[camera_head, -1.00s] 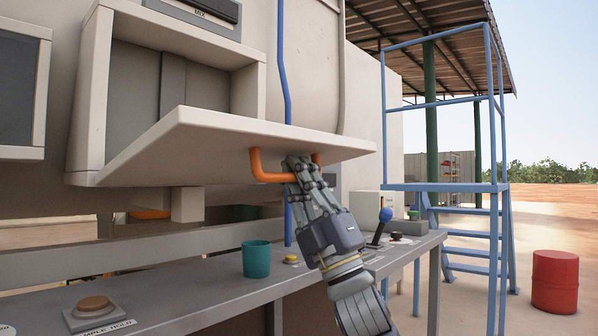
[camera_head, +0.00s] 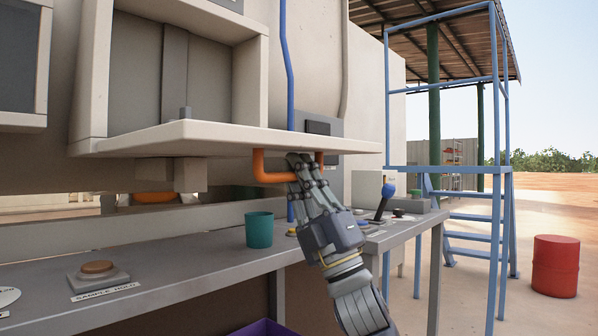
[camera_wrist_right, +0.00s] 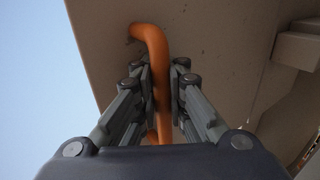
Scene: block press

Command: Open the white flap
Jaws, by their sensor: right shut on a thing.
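The white flap (camera_head: 230,138) is hinged at the bottom of a box opening and lies lowered, close to level, in the head view. Its orange handle (camera_head: 266,172) hangs under the flap's outer part. My right gripper (camera_head: 301,163) is shut on the handle from below. In the right wrist view the handle (camera_wrist_right: 160,80) passes between both fingers (camera_wrist_right: 161,84), with the flap's underside (camera_wrist_right: 225,50) above. My left gripper is not in view.
A grey bench (camera_head: 190,264) runs below the flap, holding a teal cup (camera_head: 259,230), a sample button (camera_head: 98,268) and a blue-knobbed lever (camera_head: 386,192). A blue stair frame (camera_head: 450,170) and a red drum (camera_head: 555,266) stand at right.

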